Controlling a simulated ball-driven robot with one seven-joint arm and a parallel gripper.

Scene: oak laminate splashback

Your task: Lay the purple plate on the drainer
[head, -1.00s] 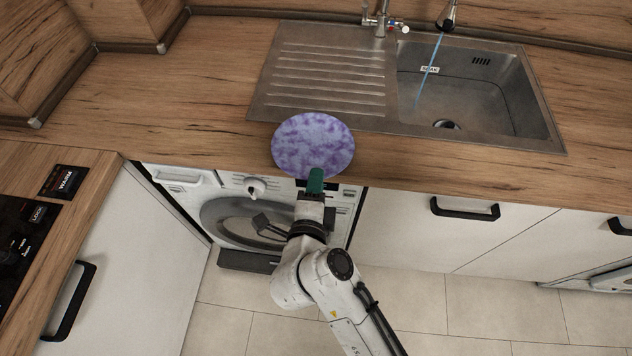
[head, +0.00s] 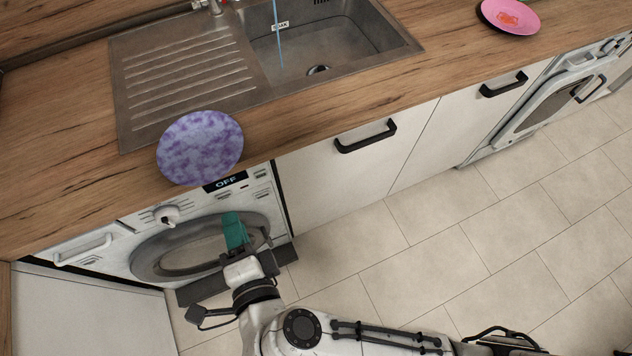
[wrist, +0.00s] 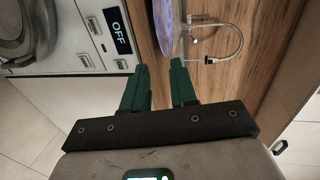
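The purple mottled plate (head: 200,147) lies at the front of the counter in the head view. It overlaps the front edge of the ribbed steel drainer (head: 185,62), and its near rim reaches the counter's front edge. I cannot tell whether it lies flat or tilted. In the wrist view a sliver of the plate (wrist: 164,22) shows beyond the fingertips. My gripper (head: 233,218) is in front of the washing machine, below and apart from the plate. In the wrist view its two green fingers (wrist: 158,68) stand apart with nothing between them.
The sink bowl (head: 325,45) with running water is right of the drainer. A pink plate (head: 510,16) sits on the counter at the far right. The washing machine (head: 200,235) and cupboard handles (head: 365,137) face my arm. The floor at right is clear.

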